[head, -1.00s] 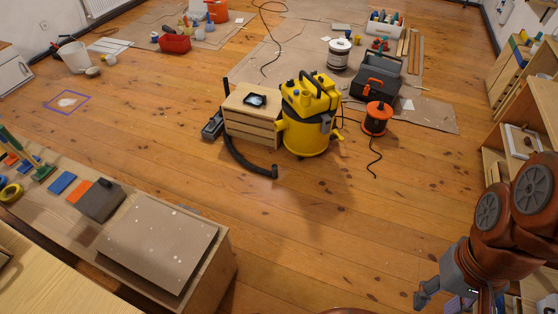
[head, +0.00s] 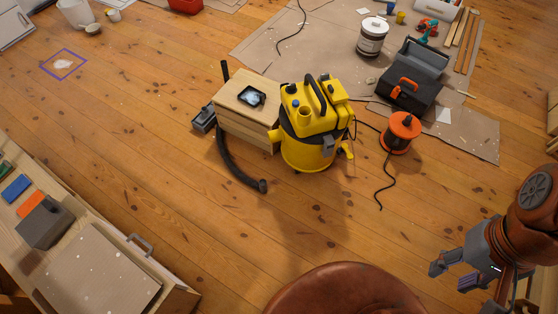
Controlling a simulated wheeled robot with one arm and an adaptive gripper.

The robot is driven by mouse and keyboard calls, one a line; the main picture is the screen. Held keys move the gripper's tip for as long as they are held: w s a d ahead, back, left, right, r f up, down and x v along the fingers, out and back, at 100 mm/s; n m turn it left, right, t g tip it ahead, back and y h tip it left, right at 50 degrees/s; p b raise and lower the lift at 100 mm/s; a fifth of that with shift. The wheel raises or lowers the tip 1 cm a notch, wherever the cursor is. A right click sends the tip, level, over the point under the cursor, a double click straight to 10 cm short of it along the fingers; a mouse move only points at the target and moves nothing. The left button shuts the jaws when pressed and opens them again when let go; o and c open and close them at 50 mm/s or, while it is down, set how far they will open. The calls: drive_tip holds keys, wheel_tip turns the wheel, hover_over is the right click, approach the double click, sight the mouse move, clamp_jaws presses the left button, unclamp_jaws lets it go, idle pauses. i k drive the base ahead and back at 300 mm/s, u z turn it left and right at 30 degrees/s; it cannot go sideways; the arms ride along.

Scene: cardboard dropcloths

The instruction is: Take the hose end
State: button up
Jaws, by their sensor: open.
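The yellow and black vacuum (head: 312,125) stands upright on the wooden floor in the middle of the head view. A black hose (head: 228,160) lies on the floor to its left, running along the front of a small wooden drawer box. The hose end (head: 262,186) rests on the floor to the lower left of the vacuum. My gripper (head: 450,277) is at the lower right, open and empty, well apart from the hose end.
The drawer box (head: 230,122) stands left of the vacuum. An orange cable reel (head: 401,132) and a dark toolbox (head: 402,94) stand to its right, partly on cardboard (head: 470,132). A bench (head: 180,300) fills the lower left. The floor before the vacuum is clear.

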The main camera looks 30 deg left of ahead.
sight(263, 183)
drive_tip(key=i, duration=1.7)
drive_tip(key=u, duration=4.65)
